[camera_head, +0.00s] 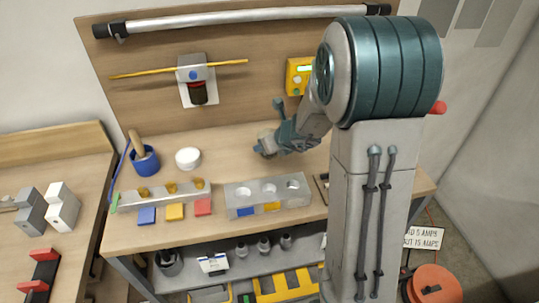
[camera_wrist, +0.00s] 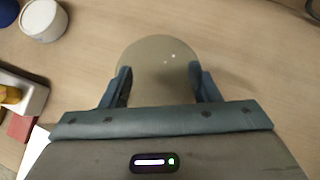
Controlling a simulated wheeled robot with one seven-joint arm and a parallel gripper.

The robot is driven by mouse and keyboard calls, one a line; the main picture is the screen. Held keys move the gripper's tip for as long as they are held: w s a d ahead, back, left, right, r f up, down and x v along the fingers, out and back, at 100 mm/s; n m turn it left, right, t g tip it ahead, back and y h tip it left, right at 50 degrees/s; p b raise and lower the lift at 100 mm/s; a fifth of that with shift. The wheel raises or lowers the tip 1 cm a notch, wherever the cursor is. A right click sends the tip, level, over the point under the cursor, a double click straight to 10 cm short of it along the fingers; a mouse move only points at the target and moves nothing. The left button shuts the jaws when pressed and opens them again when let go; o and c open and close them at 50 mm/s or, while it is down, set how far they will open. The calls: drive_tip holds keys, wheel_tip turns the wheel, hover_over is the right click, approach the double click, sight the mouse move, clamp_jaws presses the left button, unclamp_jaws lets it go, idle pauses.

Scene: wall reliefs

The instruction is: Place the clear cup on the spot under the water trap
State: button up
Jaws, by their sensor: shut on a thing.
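The clear cup (camera_wrist: 157,58) shows in the wrist view as a round, see-through shape between my fingers. My gripper (camera_wrist: 159,84) is shut on it, one finger on each side. In the head view my gripper (camera_head: 266,147) is over the middle of the bench, right of the white bowl; the cup is hard to make out there. The water trap (camera_head: 196,86) is on the back panel, up and left of my gripper, with a dark bowl at its lower end and a yellow hose across it. I cannot make out a marked spot on the bench below it.
The white bowl (camera_head: 188,158) and a blue mortar with pestle (camera_head: 145,158) stand at the left of the bench (camera_head: 225,150). A grey block with round holes (camera_head: 268,196) and a rack with yellow pieces (camera_head: 165,196) line the front.

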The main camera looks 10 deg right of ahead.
drive_tip(key=shift+f+b, duration=0.7)
drive_tip(key=shift+f, duration=1.3)
drive_tip(key=shift+f, duration=0.2)
drive_tip(key=o, duration=1.1)
drive_tip(key=shift+c, duration=0.2)
drive_tip(key=shift+r, duration=0.1)
